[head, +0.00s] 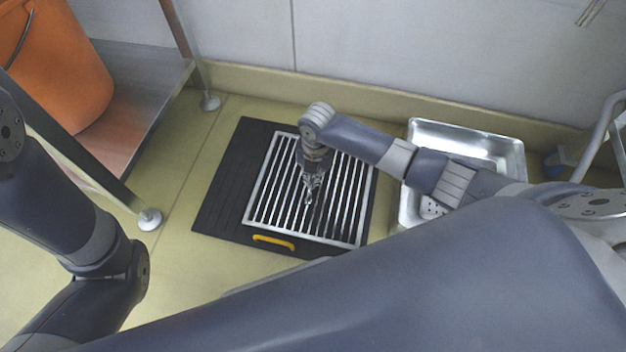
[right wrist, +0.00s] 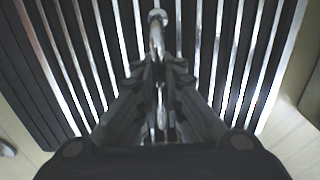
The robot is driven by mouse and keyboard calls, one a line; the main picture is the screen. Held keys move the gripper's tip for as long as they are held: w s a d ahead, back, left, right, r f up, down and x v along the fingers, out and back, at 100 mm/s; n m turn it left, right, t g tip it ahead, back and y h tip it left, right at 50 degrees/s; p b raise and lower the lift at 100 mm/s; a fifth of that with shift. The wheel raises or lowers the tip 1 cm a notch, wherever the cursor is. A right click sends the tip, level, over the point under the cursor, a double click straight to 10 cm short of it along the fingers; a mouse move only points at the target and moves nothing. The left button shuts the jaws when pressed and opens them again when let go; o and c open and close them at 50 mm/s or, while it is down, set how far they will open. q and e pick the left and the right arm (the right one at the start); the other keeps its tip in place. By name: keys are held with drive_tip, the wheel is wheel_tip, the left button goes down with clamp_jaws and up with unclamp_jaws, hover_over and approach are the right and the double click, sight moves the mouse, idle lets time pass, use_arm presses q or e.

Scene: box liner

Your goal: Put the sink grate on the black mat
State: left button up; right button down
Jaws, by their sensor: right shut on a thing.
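The sink grate (head: 271,197), a silver metal frame with parallel bars, is over the black mat (head: 222,200) and covers most of its middle and right. I cannot tell whether it rests fully on the mat or hangs just above it. My right gripper (head: 312,192) points down at the grate's middle and is shut on a part of it. In the right wrist view, the fingers (right wrist: 160,95) close around a small metal knob or handle, with the grate bars (right wrist: 205,45) behind. My left gripper is out of the head view; only my left arm shows.
A yellow handle (head: 273,243) lies at the mat's front edge. A metal basin (head: 460,132) stands on the floor at right. A steel shelf (head: 140,95) with an orange bucket (head: 60,70) is at left. The floor (head: 175,270) left of the mat is clear.

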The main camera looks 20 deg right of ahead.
drive_tip(key=shift+f, duration=0.55)
drive_tip(key=c, duration=1.7)
unclamp_jaws()
drive_tip(key=shift+f, duration=0.1)
